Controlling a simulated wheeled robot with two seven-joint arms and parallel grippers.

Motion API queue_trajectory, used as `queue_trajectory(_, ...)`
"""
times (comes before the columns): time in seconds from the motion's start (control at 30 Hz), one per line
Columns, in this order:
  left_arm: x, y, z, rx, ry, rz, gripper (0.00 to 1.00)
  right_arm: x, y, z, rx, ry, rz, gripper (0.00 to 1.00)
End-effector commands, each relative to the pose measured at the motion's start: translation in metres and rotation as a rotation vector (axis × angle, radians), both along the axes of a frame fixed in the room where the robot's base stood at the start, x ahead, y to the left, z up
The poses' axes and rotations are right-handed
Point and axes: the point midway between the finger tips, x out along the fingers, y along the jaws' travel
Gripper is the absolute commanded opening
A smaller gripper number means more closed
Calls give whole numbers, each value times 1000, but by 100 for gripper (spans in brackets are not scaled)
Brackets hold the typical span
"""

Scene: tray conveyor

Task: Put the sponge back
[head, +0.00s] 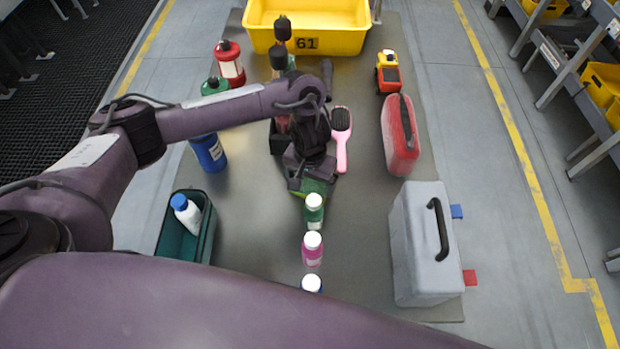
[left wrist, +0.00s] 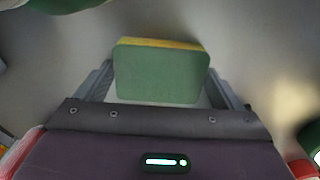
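The sponge (left wrist: 160,73), green with a yellow layer along its far edge, sits between the two fingers of my left gripper (left wrist: 161,80) in the left wrist view. The fingers meet its two sides, so the gripper looks shut on it. In the head view my left gripper (head: 312,186) is over the middle of the grey table, and part of the green sponge (head: 318,187) shows under it. The gripper hides the rest. A green bottle with a white cap (head: 314,208) stands just in front. My right gripper is not in view.
A pink brush (head: 341,135) lies right of the gripper. A pink bottle (head: 312,249) stands nearer me. A green bin (head: 207,228) holds a white bottle. A grey case (head: 417,265), red canister (head: 398,142), blue bottle (head: 209,153) and yellow bin (head: 345,41) surround bare table.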

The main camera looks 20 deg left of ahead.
Motion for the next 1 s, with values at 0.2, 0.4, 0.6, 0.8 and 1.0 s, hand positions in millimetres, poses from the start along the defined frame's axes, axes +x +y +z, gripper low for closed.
queue_trajectory(0.2, 0, 0, 0, 0, 0, 0, 100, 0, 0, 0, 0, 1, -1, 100)
queue_trajectory(0.4, 1, 0, 9, 0, -3, 0, 100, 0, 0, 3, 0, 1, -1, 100)
queue_trajectory(0.6, 3, 0, 48, 2, -8, -3, 100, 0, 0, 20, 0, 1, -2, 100)
queue_trajectory(0.8, 2, 0, 90, 1, -7, -2, 100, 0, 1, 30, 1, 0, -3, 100)
queue_trajectory(1.0, 1, 0, 116, 1, -4, -1, 100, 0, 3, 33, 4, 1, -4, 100)
